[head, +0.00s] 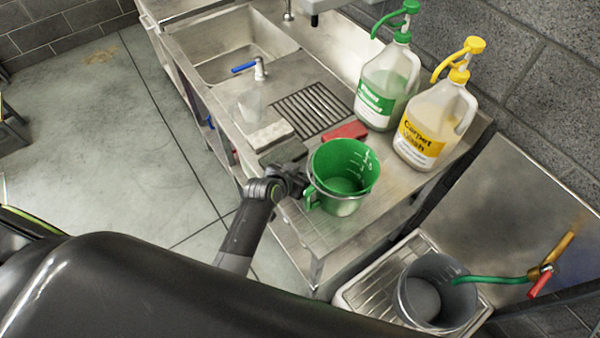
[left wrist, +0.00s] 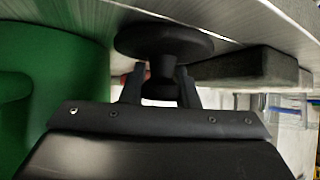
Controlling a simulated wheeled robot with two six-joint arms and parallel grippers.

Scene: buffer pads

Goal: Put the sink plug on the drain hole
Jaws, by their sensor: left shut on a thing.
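My left gripper (head: 293,182) is beside the green measuring bucket (head: 340,180), near the front edge of the steel counter. In the left wrist view, the left gripper (left wrist: 161,88) is shut on the stem of a black, round sink plug (left wrist: 163,38). The plug's wide disc is beyond the fingertips, close to the counter surface; I cannot tell whether it touches. In the head view I cannot make out the plug apart from the dark gripper. The steel sink basin (head: 232,52) is at the back left. I cannot make out a drain hole. My right gripper is not in view.
A dark pad (head: 284,153), white pad (head: 270,135) and red pad (head: 345,132) lie around the drain grate (head: 312,108). Green-topped (head: 388,85) and yellow-topped (head: 437,125) jugs stand along the wall. A clear bucket (head: 437,290) stands in the lower right basin.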

